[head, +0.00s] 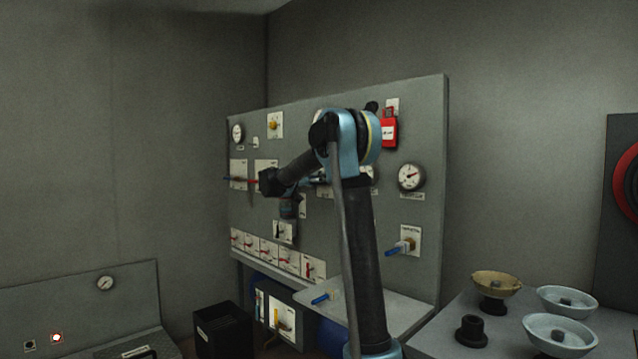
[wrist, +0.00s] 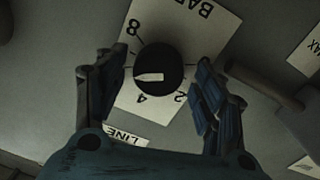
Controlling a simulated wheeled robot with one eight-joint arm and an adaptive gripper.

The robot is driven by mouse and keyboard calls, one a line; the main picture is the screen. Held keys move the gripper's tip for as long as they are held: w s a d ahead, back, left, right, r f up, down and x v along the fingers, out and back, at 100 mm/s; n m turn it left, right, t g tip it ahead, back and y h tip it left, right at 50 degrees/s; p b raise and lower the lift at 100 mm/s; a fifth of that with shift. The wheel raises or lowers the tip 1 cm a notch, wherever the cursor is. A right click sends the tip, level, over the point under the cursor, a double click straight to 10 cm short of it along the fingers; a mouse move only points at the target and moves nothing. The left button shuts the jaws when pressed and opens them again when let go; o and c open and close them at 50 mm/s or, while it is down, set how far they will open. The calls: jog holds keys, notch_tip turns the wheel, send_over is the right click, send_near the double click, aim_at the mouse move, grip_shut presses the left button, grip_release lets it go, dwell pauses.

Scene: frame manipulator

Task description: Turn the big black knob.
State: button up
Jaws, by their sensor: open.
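The big black knob (wrist: 158,70) shows in the wrist view on a white scale plate (wrist: 185,28) with printed numbers. Its white pointer mark lies to the left, between the 8 and the 4. My gripper (wrist: 155,76) is open, with one finger left and one right of the knob. A gap shows on both sides, and I see no contact. In the head view my gripper (head: 289,210) is in front of the panel, left of my arm's upright link. I cannot make out the knob clearly there.
The grey panel (head: 425,130) carries gauges, a red tag (head: 389,132), a blue-handled valve (head: 402,246) and a row of small red switches. In the wrist view a grey rod (wrist: 265,84) is close to the right finger. Bowls (head: 558,335) stand on the right-hand table.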

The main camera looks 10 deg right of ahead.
jog(key=c, duration=1.1)
jog(key=shift+n, duration=0.3)
jog(key=shift+w+a+f+n+t, duration=0.1)
jog(key=shift+n+t, duration=0.1)
jog(key=shift+n, duration=2.65)
jog(key=shift+s+d+f+n+t, duration=0.1)
jog(key=shift+f+n+t, duration=0.1)
jog(key=shift+n, duration=2.7)
jog(key=shift+w+a+f+n+t, duration=0.1)
jog(key=shift+n+t, duration=0.1)
jog(key=shift+n, duration=2.65)
